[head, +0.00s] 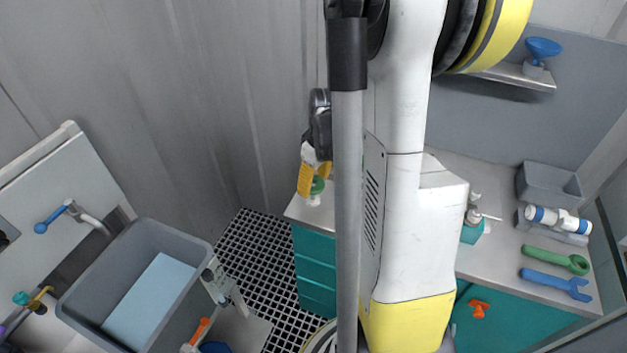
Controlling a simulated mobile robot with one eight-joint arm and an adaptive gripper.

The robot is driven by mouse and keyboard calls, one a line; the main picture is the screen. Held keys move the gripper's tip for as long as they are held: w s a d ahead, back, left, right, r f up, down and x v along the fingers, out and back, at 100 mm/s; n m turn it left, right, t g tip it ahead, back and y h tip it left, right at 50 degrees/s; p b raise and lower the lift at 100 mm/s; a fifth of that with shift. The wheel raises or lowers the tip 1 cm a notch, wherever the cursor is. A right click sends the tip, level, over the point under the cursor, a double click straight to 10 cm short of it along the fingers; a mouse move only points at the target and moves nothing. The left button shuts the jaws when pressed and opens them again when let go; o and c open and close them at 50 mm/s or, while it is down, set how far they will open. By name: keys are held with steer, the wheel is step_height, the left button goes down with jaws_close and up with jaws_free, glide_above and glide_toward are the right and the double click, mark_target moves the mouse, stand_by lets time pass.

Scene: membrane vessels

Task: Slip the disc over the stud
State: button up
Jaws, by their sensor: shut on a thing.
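My gripper (311,180), with yellow fingers, is over the left end of the bench, partly hidden behind my own arm. It is shut on a small green round piece (318,186), which seems to be the disc. Only part of this piece shows beside the fingers. A small white part (313,201) shows just below it; I cannot tell whether the two touch. I cannot make out the stud clearly, and my arm hides much of the bench around there.
The grey bench (500,258) has teal fronts. On its right stand a grey bin (548,183), a white-and-blue cartridge (558,219) in a holder, a green wrench (555,260) and a blue wrench (556,284).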

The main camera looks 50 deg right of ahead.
mark_target(314, 199)
steer(key=shift+f+b, duration=1.65)
steer(key=shift+f, duration=0.65)
steer(key=shift+f, duration=0.2)
steer(key=o, duration=1.2)
steer(key=shift+o, duration=0.2)
steer(key=shift+r, duration=0.1)
steer(key=r, duration=0.4)
steer(key=s+r, duration=0.1)
steer(key=r, duration=0.6)
steer(key=shift+s+d+r, duration=0.15)
steer(key=shift+s+r, duration=0.2)
steer(key=shift+s, duration=0.05)
